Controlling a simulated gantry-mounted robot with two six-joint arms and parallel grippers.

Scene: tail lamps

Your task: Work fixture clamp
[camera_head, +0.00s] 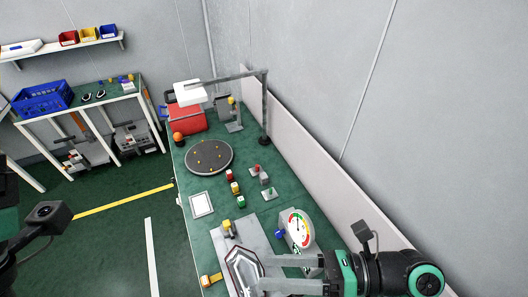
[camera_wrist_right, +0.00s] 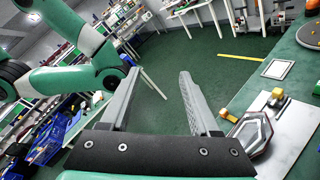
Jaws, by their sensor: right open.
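A grey metal fixture plate (camera_head: 262,241) lies at the near end of the green bench. A dark-rimmed tail lamp (camera_head: 243,270) sits on it and also shows in the right wrist view (camera_wrist_right: 250,134). A yellow-topped clamp (camera_head: 227,227) stands at the plate's far side, and a yellow-orange clamp handle (camera_head: 210,280) is at its left edge; the wrist view shows both, the yellow top (camera_wrist_right: 278,97) and the orange handle (camera_wrist_right: 228,115). My right gripper (camera_head: 263,273) is open and empty, its fingers overlapping the lamp's right side in the head view. My left gripper's jaws are out of frame.
A dial gauge (camera_head: 298,229) stands right of the plate, close to my right arm. Beyond are a white-framed pad (camera_head: 201,204), small coloured buttons, a round dark turntable (camera_head: 208,157) and a red bin (camera_head: 186,118). A low wall (camera_head: 310,165) bounds the bench's right side.

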